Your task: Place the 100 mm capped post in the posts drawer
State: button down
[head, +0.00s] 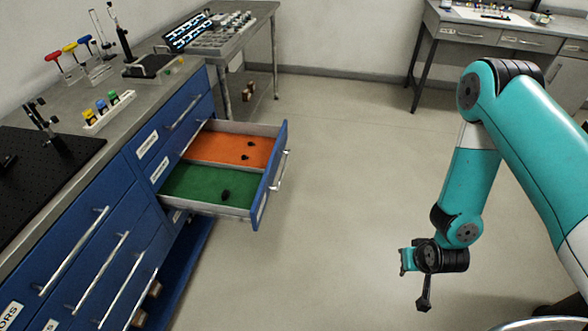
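A blue-fronted drawer (270,185) is pulled open from the cabinet on the left. It has an orange-lined compartment (215,149) at the back and a green-lined compartment (190,188) at the front. Two small dark pieces (250,144) lie on the orange lining and one dark piece (225,195) lies on the green. I cannot tell whether any is the 100 mm capped post, and its label is unreadable. My gripper (425,302) hangs down over the open floor, well right of the drawer. It is small and dark, and its fingers and any held thing cannot be made out.
The bench top (150,97) holds a rack of coloured pieces (108,110), coloured-handled tools (70,48) and a black breadboard (50,185). A side table (262,10) carries an instrument panel. Another desk (480,27) stands at the back right. The floor between is clear.

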aim_at(211, 189)
jog(key=u, duration=0.75)
jog(key=i, duration=0.65)
jog(key=u, duration=0.7)
jog(key=i, duration=0.9)
jog(key=z, duration=0.05)
